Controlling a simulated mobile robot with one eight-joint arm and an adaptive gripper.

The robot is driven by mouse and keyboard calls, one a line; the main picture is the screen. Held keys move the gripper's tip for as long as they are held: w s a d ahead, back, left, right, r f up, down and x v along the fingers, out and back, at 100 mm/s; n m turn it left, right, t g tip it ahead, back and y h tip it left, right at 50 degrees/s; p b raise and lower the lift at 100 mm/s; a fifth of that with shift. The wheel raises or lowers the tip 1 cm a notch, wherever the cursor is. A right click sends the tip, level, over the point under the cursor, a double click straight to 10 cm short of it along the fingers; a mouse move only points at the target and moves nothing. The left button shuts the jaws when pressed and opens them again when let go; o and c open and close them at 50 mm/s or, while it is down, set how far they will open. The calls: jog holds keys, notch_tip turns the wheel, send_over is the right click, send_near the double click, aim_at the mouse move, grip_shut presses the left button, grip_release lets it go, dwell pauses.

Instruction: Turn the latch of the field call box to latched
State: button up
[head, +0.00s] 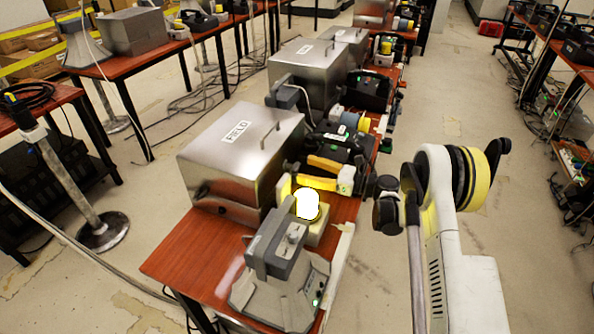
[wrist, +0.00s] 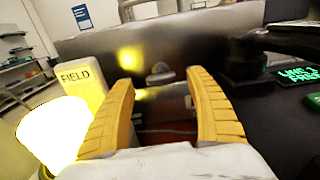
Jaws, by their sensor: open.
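The field call box (head: 237,140) is a brushed metal box with a FIELD label and a handle on its lid, standing on a red-brown table. Its grey metal front (wrist: 215,45) fills the upper wrist view. A small grey knob, seemingly the latch (wrist: 160,75), shows on that front between and beyond my fingertips; whether it is latched I cannot tell. My gripper (wrist: 160,82) is open and empty, with yellow ridged fingers pointed at the front. In the head view my gripper (head: 298,172) is close to the box's right side, and the latch is hidden there.
A glowing lamp (head: 307,205) is very near my gripper; it also shows in the wrist view (wrist: 55,135) beside a yellow FIELD post (wrist: 80,85). A grey desk unit (head: 280,255) stands in front. Black phones (head: 345,142) crowd the table behind. The aisle at right is clear.

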aim_at(299, 167)
jog(key=shift+b+x, duration=0.4)
jog(key=shift+x, duration=1.35)
jog(key=shift+c, duration=0.2)
jog(key=c, duration=1.2)
jog(key=shift+o, duration=0.2)
